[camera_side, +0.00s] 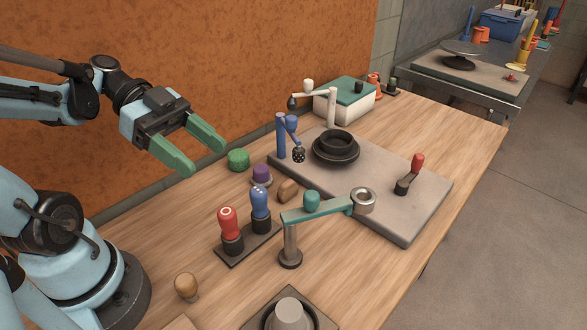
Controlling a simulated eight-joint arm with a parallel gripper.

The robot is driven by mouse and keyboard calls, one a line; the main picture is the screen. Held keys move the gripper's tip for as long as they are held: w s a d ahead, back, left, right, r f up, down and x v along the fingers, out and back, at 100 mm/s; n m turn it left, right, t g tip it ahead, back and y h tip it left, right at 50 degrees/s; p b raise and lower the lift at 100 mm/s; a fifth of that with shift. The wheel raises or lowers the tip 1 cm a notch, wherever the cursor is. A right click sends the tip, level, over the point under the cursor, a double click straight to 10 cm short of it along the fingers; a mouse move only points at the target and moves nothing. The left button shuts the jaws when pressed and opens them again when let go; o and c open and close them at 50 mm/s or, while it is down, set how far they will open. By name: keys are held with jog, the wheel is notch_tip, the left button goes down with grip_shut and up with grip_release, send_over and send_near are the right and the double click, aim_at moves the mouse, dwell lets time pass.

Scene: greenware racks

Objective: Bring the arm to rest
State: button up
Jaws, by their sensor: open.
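My gripper (200,154) is in the upper left, above the wooden table (455,160) near its wall side. Its two green fingers are spread apart with nothing between them. It hangs clear of the objects, with a green round piece (238,159) just right of the fingertips in the picture. My light blue arm reaches in from the left edge, and its base stands at the lower left.
A grey slab (405,215) carries a black dish (336,150) and a red-handled tool (417,164). A teal arm on a post (290,245) stands in front. Red (228,222) and blue (261,203) handled stamps share a dark tray. An orange wall (230,50) runs behind.

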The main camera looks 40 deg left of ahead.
notch_tip(320, 180, down, 6)
jog(key=w+n+y, duration=0.2)
jog(key=n+y, duration=0.4)
jog(key=n, duration=0.1)
jog(key=w+a+r+n+t+y, duration=0.1)
jog(key=w+a+n+t+y, duration=0.2)
jog(key=w+n+y, duration=0.2)
jog(key=shift+n+t+y, duration=0.3)
jog(key=shift+n+y, duration=0.4)
jog(key=shift+n, duration=0.1)
